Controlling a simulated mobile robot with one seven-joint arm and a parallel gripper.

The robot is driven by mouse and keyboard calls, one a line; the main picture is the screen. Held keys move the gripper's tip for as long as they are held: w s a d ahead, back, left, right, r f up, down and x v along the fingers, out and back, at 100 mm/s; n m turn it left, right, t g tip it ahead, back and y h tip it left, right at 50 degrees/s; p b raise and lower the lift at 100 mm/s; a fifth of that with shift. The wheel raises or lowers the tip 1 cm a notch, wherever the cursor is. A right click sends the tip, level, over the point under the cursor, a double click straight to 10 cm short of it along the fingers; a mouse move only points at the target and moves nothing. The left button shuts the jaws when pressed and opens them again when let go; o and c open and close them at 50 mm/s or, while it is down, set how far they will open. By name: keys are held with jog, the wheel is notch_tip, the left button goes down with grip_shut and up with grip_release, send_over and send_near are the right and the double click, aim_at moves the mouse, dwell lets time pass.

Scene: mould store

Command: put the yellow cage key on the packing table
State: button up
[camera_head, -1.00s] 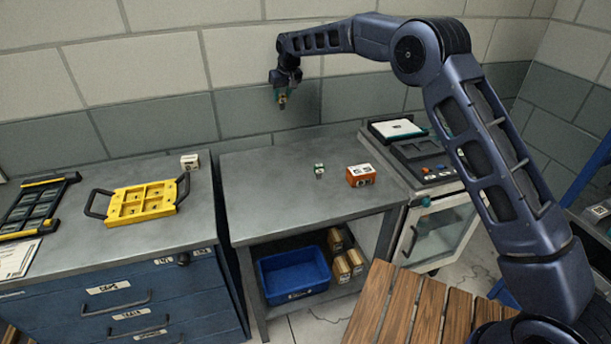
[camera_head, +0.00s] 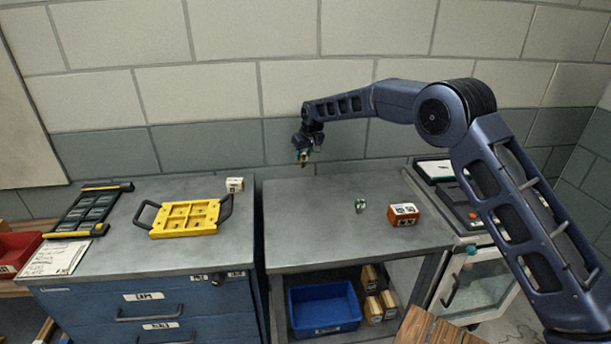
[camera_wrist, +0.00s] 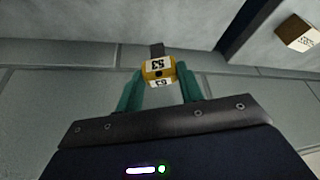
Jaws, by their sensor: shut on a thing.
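The yellow cage key (camera_wrist: 158,72), with a black-on-white number label and a dark stem, is between the green fingertips of my gripper (camera_wrist: 160,85) in the wrist view. My gripper (camera_head: 304,156) is shut on it. In the head view it hangs above the back left part of a grey metal table with a lower shelf (camera_head: 310,235), probably the packing table. The key is apart from the tabletop and very small in the head view.
A small green-and-white item (camera_head: 360,205) and an orange box (camera_head: 403,214) occupy the table's right half; its left and middle are clear. A blue drawer cabinet (camera_head: 120,265) to the left bears a yellow tray (camera_head: 185,229), a black rack (camera_head: 90,208) and a small white-labelled block (camera_head: 234,184).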

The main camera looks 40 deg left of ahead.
notch_tip(320, 180, down, 9)
dwell(0.5)
jog(key=shift+f, duration=0.15)
jog(key=o, duration=1)
jog(key=v, duration=1.2)
